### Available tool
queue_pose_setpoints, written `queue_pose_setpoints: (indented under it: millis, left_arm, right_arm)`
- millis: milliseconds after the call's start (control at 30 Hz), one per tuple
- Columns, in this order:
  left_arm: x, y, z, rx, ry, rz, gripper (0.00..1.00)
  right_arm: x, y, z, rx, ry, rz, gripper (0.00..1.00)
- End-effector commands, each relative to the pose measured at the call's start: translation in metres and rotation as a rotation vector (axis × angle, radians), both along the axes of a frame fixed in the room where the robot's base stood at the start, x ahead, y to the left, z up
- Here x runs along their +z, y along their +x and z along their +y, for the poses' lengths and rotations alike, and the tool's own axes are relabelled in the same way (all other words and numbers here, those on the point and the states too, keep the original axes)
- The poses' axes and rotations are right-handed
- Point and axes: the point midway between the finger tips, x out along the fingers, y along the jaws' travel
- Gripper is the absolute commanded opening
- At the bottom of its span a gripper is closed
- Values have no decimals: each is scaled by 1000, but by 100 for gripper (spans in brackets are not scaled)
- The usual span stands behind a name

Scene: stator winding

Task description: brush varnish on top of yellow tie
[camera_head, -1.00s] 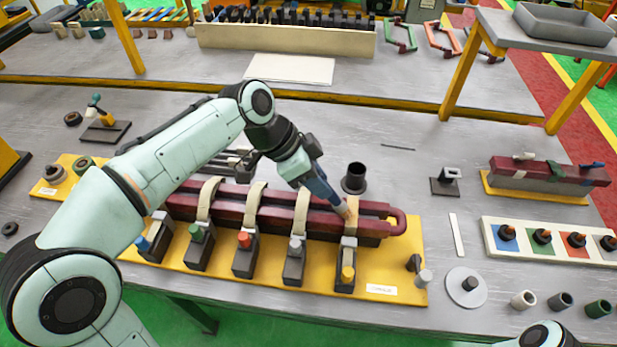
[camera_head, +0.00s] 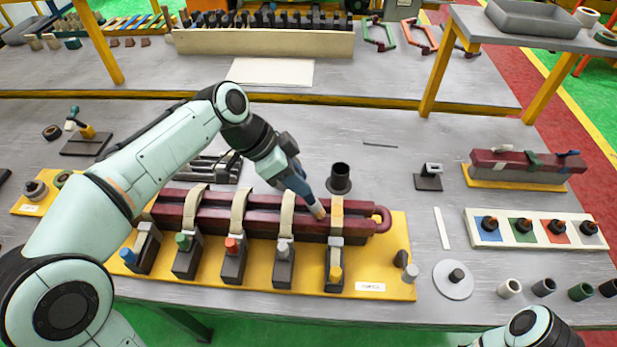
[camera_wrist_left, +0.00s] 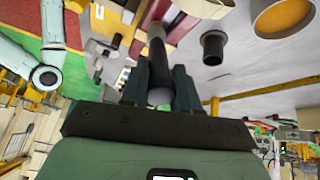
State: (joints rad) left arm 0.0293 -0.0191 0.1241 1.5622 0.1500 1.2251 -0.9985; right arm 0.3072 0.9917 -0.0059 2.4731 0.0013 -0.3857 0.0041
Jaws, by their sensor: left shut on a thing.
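The yellow tie (camera_head: 337,208) is a tan band over the dark red coil (camera_head: 362,222), in line with the yellow-knobbed clamp (camera_head: 335,268). My left gripper (camera_head: 303,188) is shut on the brush, just left of this tie and above the coil. The tan brush tip (camera_head: 318,211) points down, beside the tie rather than over it; I cannot tell whether it touches the coil. In the left wrist view the dark brush handle (camera_wrist_left: 157,58) stands between the fingers. A black cup (camera_head: 340,181) stands behind the coil. My right gripper is out of view.
The coil lies on a yellow base (camera_head: 395,270), with paler ties and clamps with blue, green, red and grey knobs to the left. A grey disc (camera_head: 453,290) and a white tray (camera_head: 480,240) with coloured squares are at right. Bare table lies behind the cup.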

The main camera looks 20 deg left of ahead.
Motion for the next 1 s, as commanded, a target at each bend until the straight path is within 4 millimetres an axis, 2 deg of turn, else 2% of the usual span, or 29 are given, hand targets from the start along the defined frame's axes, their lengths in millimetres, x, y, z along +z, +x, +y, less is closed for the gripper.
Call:
queue_pose_setpoints:
  millis: [100, 467, 1000]
  left_arm:
    - [-3, -2, 9, 2, 8, 8, 0]
    - [2, 10, 12, 2, 6, 3, 0]
    - [2, 20, -26, 1, 2, -2, 0]
  right_arm:
    - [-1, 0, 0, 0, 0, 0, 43]
    - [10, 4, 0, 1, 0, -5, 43]
    - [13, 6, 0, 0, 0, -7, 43]
